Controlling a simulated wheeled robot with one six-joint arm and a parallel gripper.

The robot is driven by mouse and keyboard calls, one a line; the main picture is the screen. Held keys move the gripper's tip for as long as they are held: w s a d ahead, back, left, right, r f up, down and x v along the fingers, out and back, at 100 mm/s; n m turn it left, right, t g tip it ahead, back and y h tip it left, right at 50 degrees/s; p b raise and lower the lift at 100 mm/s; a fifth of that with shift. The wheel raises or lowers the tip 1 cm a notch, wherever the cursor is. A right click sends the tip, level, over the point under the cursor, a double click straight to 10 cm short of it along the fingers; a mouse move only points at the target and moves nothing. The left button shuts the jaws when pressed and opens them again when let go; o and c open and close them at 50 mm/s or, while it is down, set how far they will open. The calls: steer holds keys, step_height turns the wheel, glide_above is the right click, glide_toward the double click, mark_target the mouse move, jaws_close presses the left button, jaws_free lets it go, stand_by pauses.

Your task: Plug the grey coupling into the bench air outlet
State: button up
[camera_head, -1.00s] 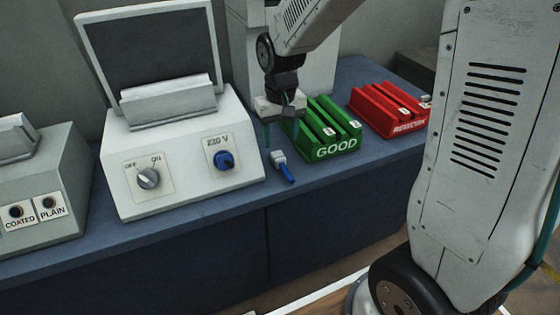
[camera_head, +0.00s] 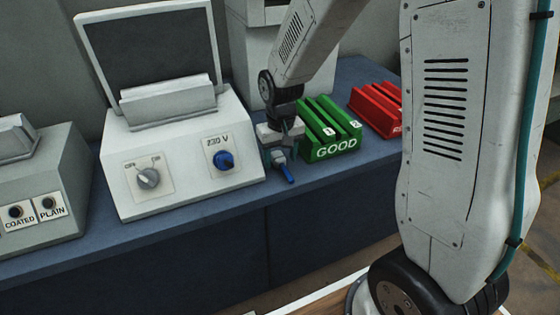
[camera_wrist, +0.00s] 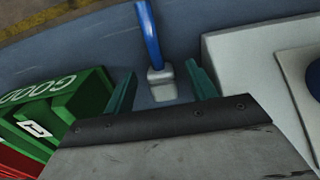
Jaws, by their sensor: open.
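The grey coupling (camera_head: 279,157) lies on the blue bench between the white box and the green rack, with a blue tail pointing toward the front edge. In the wrist view the coupling (camera_wrist: 160,83) sits between the two teal fingers, with its blue tail (camera_wrist: 149,32) running up the picture. My gripper (camera_head: 282,151) is open just over the coupling. In the wrist view bare bench shows between the coupling and the fingers of my gripper (camera_wrist: 163,88). I cannot identify a bench air outlet in these views. A blue round fitting (camera_head: 224,160) marked 230 V is on the white box.
The white box (camera_head: 190,195) with an OFF/ON knob (camera_head: 148,178) stands close left of my gripper. The green GOOD rack (camera_head: 335,152) is close on the right, with a red rack (camera_head: 378,112) beyond. A grey box (camera_head: 60,225) marked COATED and PLAIN is far left.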

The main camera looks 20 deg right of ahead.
mark_target(281, 159)
steer(key=shift+f, duration=0.3)
steer(key=shift+c, duration=0.3)
steer(key=c, duration=1)
steer(key=shift+o, duration=0.2)
step_height(281, 159, up, 10)
